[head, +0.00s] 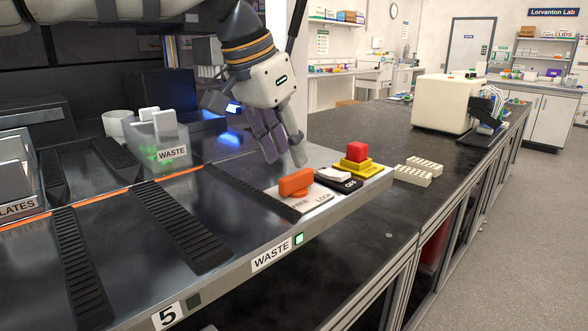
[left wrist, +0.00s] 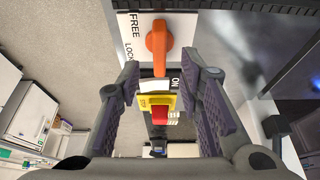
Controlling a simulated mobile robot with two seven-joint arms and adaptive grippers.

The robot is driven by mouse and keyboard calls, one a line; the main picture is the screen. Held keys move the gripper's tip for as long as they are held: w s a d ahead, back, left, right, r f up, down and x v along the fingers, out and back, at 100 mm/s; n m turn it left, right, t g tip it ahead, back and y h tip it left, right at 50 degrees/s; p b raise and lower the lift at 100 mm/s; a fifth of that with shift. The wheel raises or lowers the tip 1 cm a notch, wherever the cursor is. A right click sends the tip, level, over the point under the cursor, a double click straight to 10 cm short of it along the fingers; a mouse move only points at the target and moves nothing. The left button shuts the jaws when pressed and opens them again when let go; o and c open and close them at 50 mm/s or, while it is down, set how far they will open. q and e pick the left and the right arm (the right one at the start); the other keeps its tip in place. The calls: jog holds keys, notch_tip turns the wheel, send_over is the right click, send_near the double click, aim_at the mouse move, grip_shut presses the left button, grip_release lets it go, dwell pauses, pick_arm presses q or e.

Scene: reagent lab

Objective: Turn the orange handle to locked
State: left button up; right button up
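The orange handle (head: 296,183) sits on a white plate (head: 318,199) near the front right corner of the metal bench. In the left wrist view the handle (left wrist: 158,47) points down the picture toward the ON switch. FREE and LOCK are printed along the plate's left side there; I cannot tell which label the handle is set to. My left gripper (head: 282,150) hangs above and behind the handle, fingers downward. My right gripper is not in view.
A white rocker switch (head: 333,175) and a red button (head: 356,152) on a yellow base stand just right of the handle. White blocks (head: 412,174) lie on the black table beyond. A WASTE bin (head: 157,140) stands behind left. Black ribbed strips (head: 90,250) cross the bench.

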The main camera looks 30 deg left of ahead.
aim_at(296, 174)
pick_arm(q)
jog(key=x, duration=0.5)
jog(key=shift+f, duration=0.1)
jog(key=shift+c, duration=0.3)
grip_shut()
